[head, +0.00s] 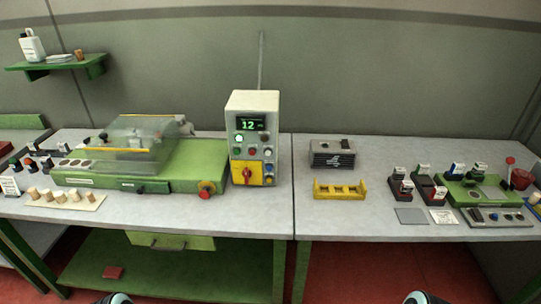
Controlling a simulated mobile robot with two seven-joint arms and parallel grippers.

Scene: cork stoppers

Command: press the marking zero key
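A cream control box (254,118) stands upright at the back middle of the bench. Its small dark display (251,124) shows a green 12. Below the display are two rows of small round buttons (252,151) in green, white, red and dark colours. Their labels are too small to read, so I cannot tell which key is the marking zero key. A red rotary switch on a yellow plate (246,173) and blue parts sit lower on the box. Neither gripper shows; only rounded tips of my own arms appear at the bottom edge, well away from the box.
A green machine with a clear cover (140,138) stands left of the box, with a red stop knob (206,190) at its front. Corks (60,197) lie front left. A yellow rack (339,190), a dark block (333,153) and stamps (402,187) are to the right.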

